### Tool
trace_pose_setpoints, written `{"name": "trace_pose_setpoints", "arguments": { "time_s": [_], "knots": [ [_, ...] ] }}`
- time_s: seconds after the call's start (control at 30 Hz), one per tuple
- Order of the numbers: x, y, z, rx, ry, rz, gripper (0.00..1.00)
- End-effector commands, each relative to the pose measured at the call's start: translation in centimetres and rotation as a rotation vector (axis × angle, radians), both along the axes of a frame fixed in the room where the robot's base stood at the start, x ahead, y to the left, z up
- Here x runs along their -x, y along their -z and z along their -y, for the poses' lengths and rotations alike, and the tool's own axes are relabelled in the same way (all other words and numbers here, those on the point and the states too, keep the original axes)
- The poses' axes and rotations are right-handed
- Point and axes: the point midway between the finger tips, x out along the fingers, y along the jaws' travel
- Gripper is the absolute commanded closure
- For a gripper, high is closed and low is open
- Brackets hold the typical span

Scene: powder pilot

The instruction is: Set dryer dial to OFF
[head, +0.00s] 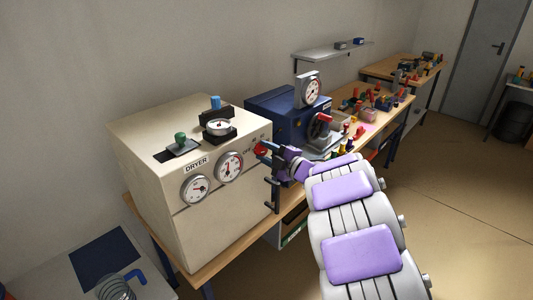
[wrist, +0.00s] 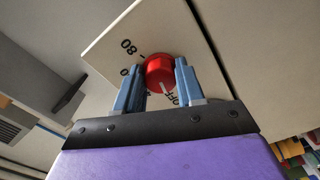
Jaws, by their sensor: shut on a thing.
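The cream dryer box (head: 150,140) stands on a wooden bench, with a DRYER label and two round gauges on its front. Its red dial (head: 261,148) is at the right end of that front. In the wrist view the red dial (wrist: 159,70) sits between the two blue fingers of my gripper (wrist: 160,68), which is shut on it. The dial's white mark points down toward the OFF lettering (wrist: 172,99). An "80" (wrist: 128,46) is printed at the upper left. In the head view my gripper (head: 268,150) reaches the dial from the right, and its fingers are small there.
A dark blue machine (head: 285,115) with a dial gauge stands close behind my gripper. Benches with tools run back to the right. The floor at right is clear.

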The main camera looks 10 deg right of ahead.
Motion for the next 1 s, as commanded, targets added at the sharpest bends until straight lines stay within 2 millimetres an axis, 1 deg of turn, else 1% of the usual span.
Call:
{"name": "trace_pose_setpoints", "arguments": {
  "time_s": [0.03,0.27,0.53,0.63,0.77,1.0],
  "knots": [
    [0.0,0.3,0.0,0.003,-0.002,-0.005,0.59],
    [0.0,0.2,0.0,0.001,0.0,-0.003,0.37],
    [0.1,0.1,0.1,0.001,0.0,-0.002,0.37],
    [0.6,0.0,0.5,0.002,0.001,-0.002,0.37],
    [2.2,0.1,1.7,0.002,0.005,-0.007,0.37],
    [6.5,0.1,5.0,0.004,0.007,-0.008,0.37]
  ]
}}
